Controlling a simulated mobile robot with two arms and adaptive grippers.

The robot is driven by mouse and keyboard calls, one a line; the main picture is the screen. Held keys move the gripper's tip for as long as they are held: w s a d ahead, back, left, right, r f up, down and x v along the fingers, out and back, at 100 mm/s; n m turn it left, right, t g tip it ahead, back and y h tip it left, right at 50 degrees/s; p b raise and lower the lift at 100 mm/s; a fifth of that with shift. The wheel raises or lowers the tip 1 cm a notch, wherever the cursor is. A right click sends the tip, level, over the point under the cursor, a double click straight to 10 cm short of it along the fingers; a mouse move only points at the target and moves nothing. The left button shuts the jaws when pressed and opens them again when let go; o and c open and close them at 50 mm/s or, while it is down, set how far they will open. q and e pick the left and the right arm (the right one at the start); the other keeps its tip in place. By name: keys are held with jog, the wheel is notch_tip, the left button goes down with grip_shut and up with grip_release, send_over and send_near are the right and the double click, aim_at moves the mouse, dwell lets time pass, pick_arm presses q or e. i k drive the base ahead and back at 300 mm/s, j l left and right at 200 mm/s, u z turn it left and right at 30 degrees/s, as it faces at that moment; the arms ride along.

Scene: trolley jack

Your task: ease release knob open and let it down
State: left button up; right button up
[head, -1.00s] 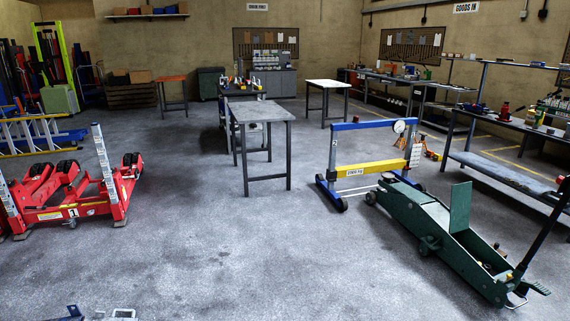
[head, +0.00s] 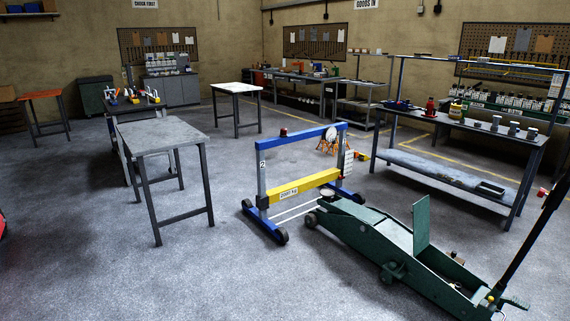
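The green trolley jack (head: 362,232) stands on the floor at the lower right, its long body pointing toward the blue frame. A green plate (head: 421,226) stands upright on it. Its black handle (head: 530,240) slants up to the right edge. A small yellow part (head: 490,298) shows at the handle's foot; I cannot tell if it is the release knob. The jack's front end, with its round saddle (head: 329,195), is at the blue frame with a yellow beam (head: 301,188) marked 2000 kg. I cannot tell whether saddle and beam touch. Neither gripper is in view.
A grey table (head: 162,133) stands left of the frame. A workbench (head: 465,133) with bottles and tins stands behind the jack on the right. A white-topped table (head: 236,88) is farther back.

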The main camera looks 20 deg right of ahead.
aim_at(542, 192)
jog(key=i+z, duration=0.55)
jog(key=z, duration=0.3)
jog(key=i+j+z, duration=0.25)
jog(key=z, duration=0.15)
jog(key=i+j+z, duration=0.2)
jog(key=z, duration=0.25)
jog(key=i+j+z, duration=0.2)
jog(key=j+z, duration=0.2)
jog(key=i+j+z, duration=0.25)
jog(key=j+z, duration=0.25)
jog(key=i+j+z, duration=0.2)
jog(key=j, duration=0.25)
jog(key=k, duration=0.05)
